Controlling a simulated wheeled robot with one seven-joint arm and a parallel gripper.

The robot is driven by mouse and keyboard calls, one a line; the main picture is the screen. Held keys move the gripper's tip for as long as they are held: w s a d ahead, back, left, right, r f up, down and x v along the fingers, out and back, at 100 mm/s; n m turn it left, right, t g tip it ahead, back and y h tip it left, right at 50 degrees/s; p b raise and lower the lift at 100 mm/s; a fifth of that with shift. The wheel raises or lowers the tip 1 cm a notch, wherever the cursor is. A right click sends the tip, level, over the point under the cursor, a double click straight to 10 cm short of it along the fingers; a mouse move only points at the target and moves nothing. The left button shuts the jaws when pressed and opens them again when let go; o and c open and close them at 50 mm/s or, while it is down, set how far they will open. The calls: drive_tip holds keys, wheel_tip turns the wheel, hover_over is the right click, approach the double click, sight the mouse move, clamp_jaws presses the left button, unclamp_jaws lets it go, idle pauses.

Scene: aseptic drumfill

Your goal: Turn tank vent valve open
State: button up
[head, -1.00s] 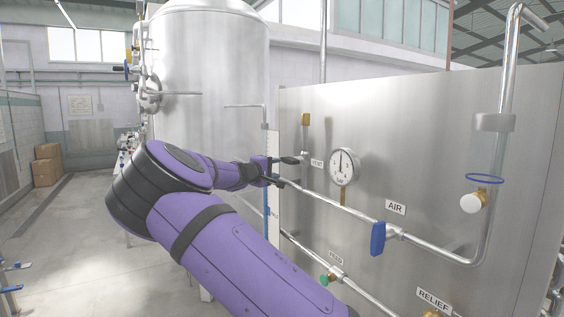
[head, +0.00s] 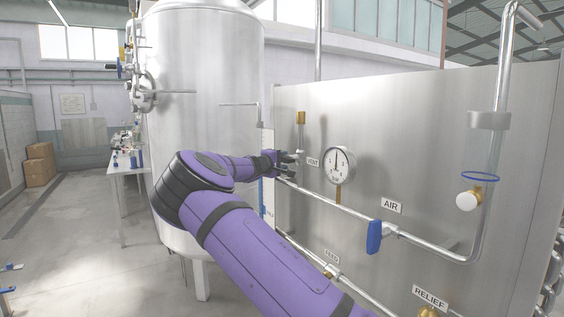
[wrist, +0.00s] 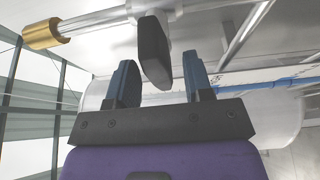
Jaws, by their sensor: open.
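The vent valve's dark, flat lever (wrist: 153,52) hangs from a pale metal pipe with a brass end (wrist: 45,30) in the wrist view. My gripper (wrist: 163,60) is open, its two fingers reaching up on either side of the lever. The lever looks to be between the fingertips, nearer the left one; I cannot tell whether it touches. In the head view my gripper (head: 289,161) is at the panel's left edge, just left of the VENT label (head: 313,162), and hides most of the valve. The brass end (head: 300,118) shows above it.
A pressure gauge (head: 339,163) sits close to the right of my gripper. The AIR pipe with its blue lever (head: 374,237) runs below and right. The large steel tank (head: 205,90) stands behind my arm. Open floor (head: 75,240) lies to the left.

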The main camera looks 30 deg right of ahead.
drive_tip(key=shift+d, duration=0.15)
clamp_jaws()
idle(0.4)
drive_tip(key=n+g+y, duration=0.1)
drive_tip(key=n, duration=0.1)
drive_tip(key=shift+r+n, duration=0.2)
drive_tip(key=shift+n, duration=0.2)
drive_tip(key=n+g, duration=0.1)
drive_tip(key=n, duration=0.1)
drive_tip(key=n+y, duration=0.1)
drive_tip(key=n, duration=0.1)
drive_tip(key=shift+w+r+g, duration=0.1)
drive_tip(key=shift+w+g, duration=0.05)
drive_tip(key=shift+g, duration=0.25)
drive_tip(key=n+g, duration=0.2)
drive_tip(key=n, duration=0.1)
drive_tip(key=shift+w+y, duration=0.1)
drive_tip(key=shift+y, duration=0.3)
drive_tip(key=shift+w+n+g, duration=0.1)
drive_tip(key=shift+n+g, duration=1)
drive_tip(key=shift+n, duration=0.7)
